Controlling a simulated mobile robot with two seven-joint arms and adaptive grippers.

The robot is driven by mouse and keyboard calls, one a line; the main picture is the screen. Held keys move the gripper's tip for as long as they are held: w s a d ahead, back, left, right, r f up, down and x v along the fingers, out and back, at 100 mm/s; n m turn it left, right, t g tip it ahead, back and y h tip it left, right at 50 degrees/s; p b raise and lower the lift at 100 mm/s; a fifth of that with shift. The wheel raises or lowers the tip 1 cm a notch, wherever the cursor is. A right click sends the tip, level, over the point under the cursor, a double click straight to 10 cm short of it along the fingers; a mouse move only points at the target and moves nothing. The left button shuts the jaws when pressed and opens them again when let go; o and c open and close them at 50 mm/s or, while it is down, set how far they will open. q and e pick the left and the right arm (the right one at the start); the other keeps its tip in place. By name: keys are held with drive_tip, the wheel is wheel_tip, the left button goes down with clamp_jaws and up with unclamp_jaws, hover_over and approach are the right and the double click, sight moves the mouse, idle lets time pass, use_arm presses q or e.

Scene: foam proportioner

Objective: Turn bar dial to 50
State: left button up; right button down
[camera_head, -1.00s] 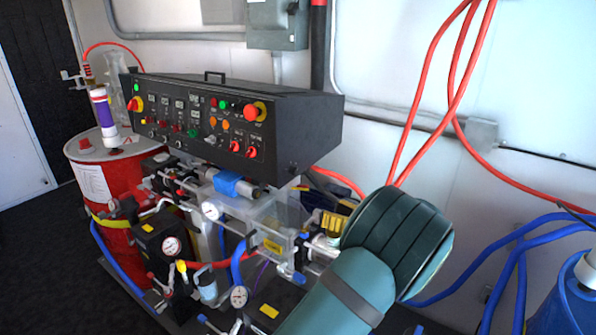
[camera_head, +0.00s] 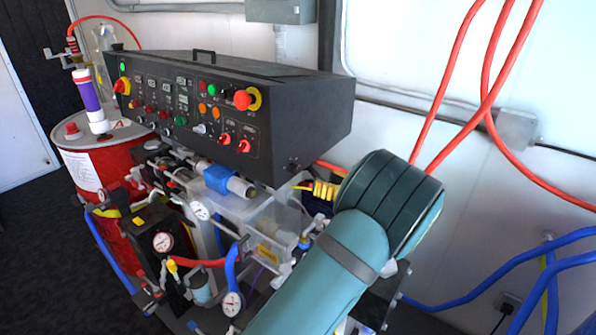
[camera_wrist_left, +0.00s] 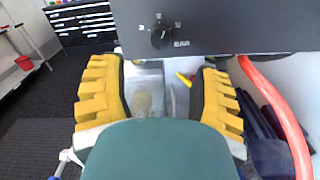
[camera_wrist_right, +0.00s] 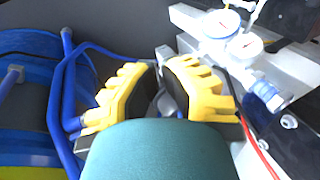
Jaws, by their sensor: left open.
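The bar dial (camera_wrist_left: 161,38) is a small black round knob on a dark panel face. It shows in the left wrist view at the top, with the word BAR at its lower right and small marks around it that I cannot read. Its exact pointer setting is unclear. My left gripper (camera_wrist_left: 154,88) is open and empty, its yellow fingers below the dial to either side, not touching it. In the head view this gripper (camera_head: 325,190) is just below the right end of the black control box (camera_head: 325,110). My right gripper (camera_wrist_right: 160,75) appears only in the right wrist view, fingers slightly apart and empty.
A red drum (camera_head: 100,180) stands at the left. Gauges, hoses and a clear tank (camera_head: 270,222) fill the space under the control box. Red hoses (camera_head: 480,100) hang on the right wall. In the right wrist view, blue hoses (camera_wrist_right: 60,95) and gauges (camera_wrist_right: 222,22) flank my right gripper.

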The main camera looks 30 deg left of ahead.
sight(297, 170)
use_arm(q)
drive_tip(key=a, duration=0.6)
drive_tip(key=a+b, duration=0.1)
drive_tip(key=a, duration=0.2)
drive_tip(key=shift+w+a, duration=0.15)
drive_tip(key=shift+w, duration=0.25)
clamp_jaws()
